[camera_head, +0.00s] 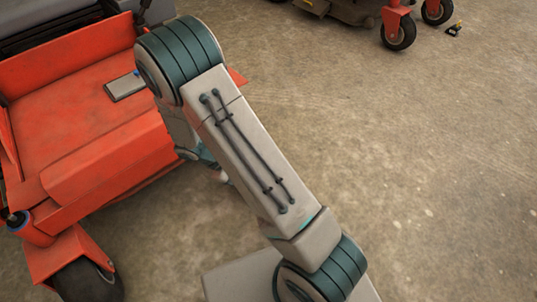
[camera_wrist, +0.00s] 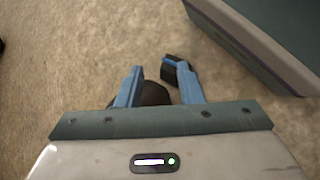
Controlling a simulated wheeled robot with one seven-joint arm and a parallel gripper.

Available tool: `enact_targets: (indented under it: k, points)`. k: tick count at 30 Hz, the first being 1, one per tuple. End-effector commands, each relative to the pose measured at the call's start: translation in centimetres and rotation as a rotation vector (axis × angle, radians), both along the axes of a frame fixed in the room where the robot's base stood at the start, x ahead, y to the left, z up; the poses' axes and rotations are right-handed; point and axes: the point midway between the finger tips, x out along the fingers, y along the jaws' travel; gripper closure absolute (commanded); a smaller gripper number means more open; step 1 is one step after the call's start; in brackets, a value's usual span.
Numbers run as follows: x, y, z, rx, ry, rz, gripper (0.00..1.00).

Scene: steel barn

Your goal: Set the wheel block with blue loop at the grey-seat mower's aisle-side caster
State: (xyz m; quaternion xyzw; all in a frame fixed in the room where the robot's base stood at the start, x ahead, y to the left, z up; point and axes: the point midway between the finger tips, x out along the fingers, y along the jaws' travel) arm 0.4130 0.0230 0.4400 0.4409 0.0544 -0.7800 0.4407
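In the wrist view my gripper (camera_wrist: 160,70) points down at the floor, its blue fingers apart. A small black block with a blue strip (camera_wrist: 171,68), apparently the wheel block with blue loop, shows beside the right fingertip, partly covered by it. I cannot tell whether it touches the finger. A dark rounded patch lies between the fingers; I cannot tell what it is. In the head view my arm hides most of the gripper. The near red mower (camera_head: 100,120) stands at left, with a dark grey part above its deck, and a front caster (camera_head: 88,281) at bottom left.
A second red mower (camera_head: 352,10) stands at the top, with casters (camera_head: 398,31) and a small black block with a yellow loop (camera_head: 454,29) beside them. A grey flat item (camera_head: 125,86) lies on the near mower. Concrete floor (camera_head: 420,170) at right is clear.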

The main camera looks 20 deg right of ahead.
Motion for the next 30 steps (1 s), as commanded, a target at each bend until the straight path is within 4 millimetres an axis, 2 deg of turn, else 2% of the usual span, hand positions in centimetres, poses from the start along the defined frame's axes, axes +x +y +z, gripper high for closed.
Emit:
enact_targets:
  k: [1, 6, 15, 24, 30]
  points:
    - [-0.2, -0.2, 1.9, 0.036, -0.033, -0.049, 0.67]
    - [-1.4, -0.8, 7.0, 0.148, -0.124, -0.197, 0.67]
    - [-5.0, -1.8, 14.9, 0.343, -0.300, -0.428, 0.67]
    - [-9.3, -2.2, 20.6, 0.526, -0.490, -0.615, 0.67]
    - [-11.3, -2.0, 22.4, 0.600, -0.572, -0.681, 0.67]
